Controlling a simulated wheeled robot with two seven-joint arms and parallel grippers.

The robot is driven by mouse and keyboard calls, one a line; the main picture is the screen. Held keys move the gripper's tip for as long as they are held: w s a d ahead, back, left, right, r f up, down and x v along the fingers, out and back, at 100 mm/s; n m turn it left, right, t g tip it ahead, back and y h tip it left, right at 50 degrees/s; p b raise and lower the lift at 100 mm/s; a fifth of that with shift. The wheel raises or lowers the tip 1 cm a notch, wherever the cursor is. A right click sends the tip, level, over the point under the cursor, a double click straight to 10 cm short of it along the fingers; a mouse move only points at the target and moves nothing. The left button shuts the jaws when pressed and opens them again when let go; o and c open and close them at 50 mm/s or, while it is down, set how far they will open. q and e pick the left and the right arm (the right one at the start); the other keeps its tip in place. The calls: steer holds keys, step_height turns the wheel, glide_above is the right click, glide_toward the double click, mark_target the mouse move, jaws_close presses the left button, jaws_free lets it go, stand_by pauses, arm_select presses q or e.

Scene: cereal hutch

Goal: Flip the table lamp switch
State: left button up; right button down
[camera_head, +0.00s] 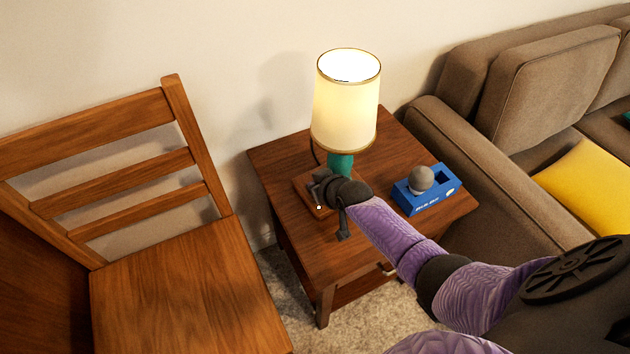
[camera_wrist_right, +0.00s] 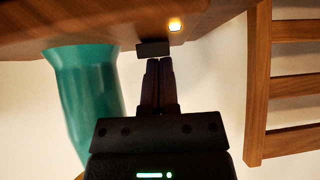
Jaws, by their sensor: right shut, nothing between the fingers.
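The table lamp (camera_head: 346,103) has a cream shade, glowing brightly, and a teal stem (camera_head: 341,163) on a wooden base (camera_head: 304,190). The stem also shows at the left of the right wrist view (camera_wrist_right: 85,95). My right gripper (camera_head: 316,188) is over the lamp base, just in front of the stem, and hides part of both. In the right wrist view its fingers (camera_wrist_right: 160,64) are shut and empty. Their tips are at a small dark switch (camera_wrist_right: 153,49) on the base; I cannot tell whether they touch it. A small light (camera_wrist_right: 175,24) glows beside the switch. My left gripper is out of view.
The lamp stands on a brown side table (camera_head: 285,155). A blue box (camera_head: 427,196) with a grey ball (camera_head: 420,178) is on its right. A wooden chair (camera_head: 185,290) stands at left, a brown sofa (camera_head: 545,85) at right, and a wall is behind.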

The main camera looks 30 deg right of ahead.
steer(key=shift+s+f, duration=0.1)
steer(key=shift+s, duration=0.4)
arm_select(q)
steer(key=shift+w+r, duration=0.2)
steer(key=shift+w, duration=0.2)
arm_select(e)
steer(key=shift+s+f, duration=0.1)
arm_select(q)
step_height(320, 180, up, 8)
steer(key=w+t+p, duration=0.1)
steer(key=p, duration=0.7)
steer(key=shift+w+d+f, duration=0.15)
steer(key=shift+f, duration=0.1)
arm_select(e)
steer(key=v, duration=1)
steer(key=shift+w+r, duration=0.25)
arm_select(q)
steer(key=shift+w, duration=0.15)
